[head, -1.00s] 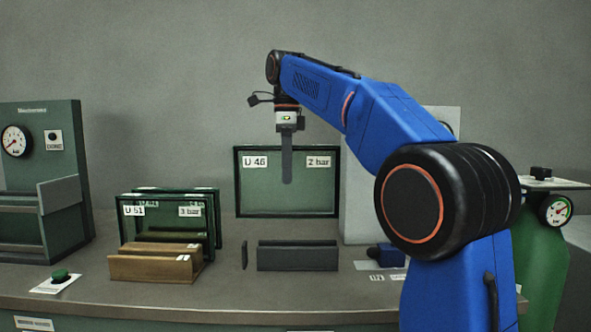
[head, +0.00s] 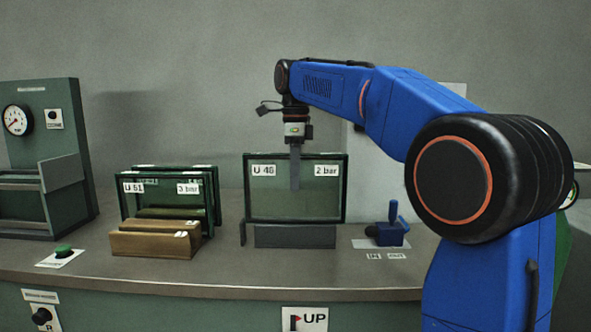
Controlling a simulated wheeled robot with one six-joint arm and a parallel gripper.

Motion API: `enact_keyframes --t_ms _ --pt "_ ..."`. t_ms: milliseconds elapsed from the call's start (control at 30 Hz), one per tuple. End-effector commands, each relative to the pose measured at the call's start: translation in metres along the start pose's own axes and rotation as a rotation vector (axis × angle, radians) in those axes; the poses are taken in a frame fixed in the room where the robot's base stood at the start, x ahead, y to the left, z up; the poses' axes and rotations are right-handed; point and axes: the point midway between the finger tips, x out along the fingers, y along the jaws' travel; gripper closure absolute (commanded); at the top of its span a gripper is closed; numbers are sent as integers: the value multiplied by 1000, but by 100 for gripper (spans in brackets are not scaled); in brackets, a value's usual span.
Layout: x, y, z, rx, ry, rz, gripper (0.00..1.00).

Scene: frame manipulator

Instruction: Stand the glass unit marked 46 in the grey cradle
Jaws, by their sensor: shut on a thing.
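The glass unit marked U 46 and 2 bar (head: 268,200) is a dark-framed pane, upright in the middle of the head view. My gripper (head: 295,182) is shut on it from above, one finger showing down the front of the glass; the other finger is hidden. The grey cradle (head: 292,237) stands on the bench directly below the unit in the picture. The unit's lower edge meets the top of the cradle's front wall. I cannot tell whether it rests inside the cradle or hangs just above or behind it.
A brown rack (head: 155,243) at left stands by a unit marked U 51 (head: 150,200), with another unit behind. A blue lever device (head: 388,233) stands right of the cradle. A gauge panel (head: 62,120) is at far left. Bare bench (head: 225,270) lies in front.

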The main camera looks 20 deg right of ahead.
Motion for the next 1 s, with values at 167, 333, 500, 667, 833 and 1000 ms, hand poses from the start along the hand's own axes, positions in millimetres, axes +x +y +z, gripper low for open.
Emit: enact_keyframes --t_ms 167,333,500,667,833,1000 --pt "15 0 0 0 0 0 100" --pt "29 0 0 0 0 0 100" --pt "40 0 0 0 0 -1 100" --pt "47 0 0 0 0 -1 100" --pt "50 0 0 0 -1 -2 100" --pt "50 0 0 0 -1 -2 100"
